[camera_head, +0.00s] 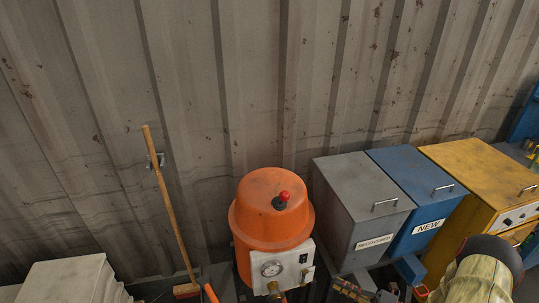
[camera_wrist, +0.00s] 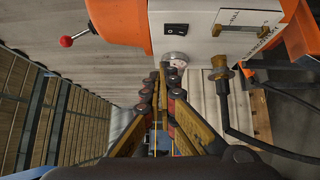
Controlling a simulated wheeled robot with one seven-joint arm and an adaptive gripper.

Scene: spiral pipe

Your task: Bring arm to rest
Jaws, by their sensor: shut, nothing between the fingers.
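My gripper (camera_wrist: 162,78) is in the wrist view, its dark and yellow-brown fingers drawn together at the tips with nothing between them. The tips appear just below the gauge of an orange machine (camera_wrist: 118,20) in that picture; I cannot tell the distance. Part of my arm (camera_head: 478,278), in a pale cover with a dark joint, shows at the lower right of the head view. My gripper is not seen there.
In the head view, the orange machine (camera_head: 270,213) stands by a corrugated metal wall (camera_head: 250,80). Right of it are a grey bin (camera_head: 355,200), a blue bin (camera_head: 412,185) and a yellow cabinet (camera_head: 480,170). A broom (camera_head: 170,205) leans left. A black hose (camera_wrist: 250,140) hangs right in the wrist view.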

